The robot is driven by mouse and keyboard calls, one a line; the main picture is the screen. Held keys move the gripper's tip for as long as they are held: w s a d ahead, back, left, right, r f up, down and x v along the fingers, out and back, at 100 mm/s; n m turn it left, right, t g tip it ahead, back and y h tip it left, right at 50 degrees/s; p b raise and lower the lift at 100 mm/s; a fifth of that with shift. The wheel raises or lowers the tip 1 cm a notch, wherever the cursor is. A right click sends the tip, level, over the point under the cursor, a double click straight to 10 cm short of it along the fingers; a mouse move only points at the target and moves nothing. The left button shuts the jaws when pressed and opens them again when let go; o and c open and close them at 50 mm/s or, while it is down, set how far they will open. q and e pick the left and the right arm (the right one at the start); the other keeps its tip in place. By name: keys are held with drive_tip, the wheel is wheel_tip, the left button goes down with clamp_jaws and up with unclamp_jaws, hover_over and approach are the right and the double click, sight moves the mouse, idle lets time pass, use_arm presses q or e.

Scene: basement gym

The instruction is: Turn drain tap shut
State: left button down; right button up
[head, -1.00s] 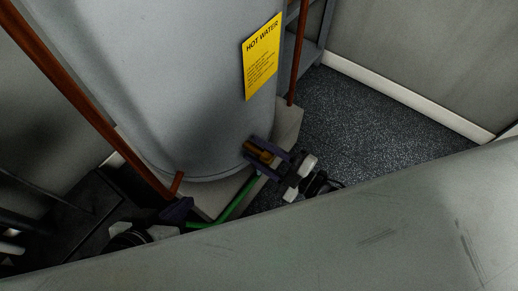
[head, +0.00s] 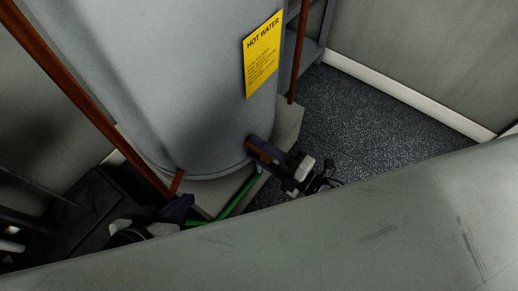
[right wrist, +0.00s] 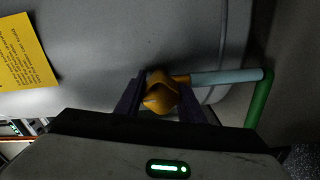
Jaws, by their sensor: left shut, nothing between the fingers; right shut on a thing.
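The drain tap (right wrist: 160,96) is brass-yellow and sits low on the grey hot water cylinder (head: 210,85). In the right wrist view it is between the two fingers of my right gripper (right wrist: 160,102), which is shut on its handle. In the head view my right gripper (head: 262,149) is at the cylinder's lower right edge and mostly covers the tap. A pale blue connector (right wrist: 225,77) leads from the tap to a green hose (right wrist: 260,97). My left gripper (head: 178,207) is shut and empty, low at the left near the cylinder's base.
The cylinder stands on a pale plinth (head: 287,122) and bears a yellow HOT WATER label (head: 262,55). Copper pipes (head: 85,100) run on both sides. A grey shelf frame (head: 312,55) stands behind. Dark speckled floor (head: 375,115) is clear at the right. A grey surface crosses the foreground.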

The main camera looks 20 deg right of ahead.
sight(272, 160)
idle(0.3)
drive_tip(key=o, duration=1.1)
use_arm(q)
drive_tip(key=shift+s, duration=0.1)
use_arm(e)
drive_tip(key=p+v, duration=0.2)
drive_tip(key=v, duration=0.7)
drive_tip(key=shift+s+d, duration=0.4)
drive_tip(key=shift+s, duration=0.1)
use_arm(q)
drive_tip(key=shift+s+a+f+y, duration=0.1)
drive_tip(key=shift+a+f+y, duration=0.3)
drive_tip(key=shift+a, duration=0.2)
drive_tip(key=shift+s+r, duration=0.1)
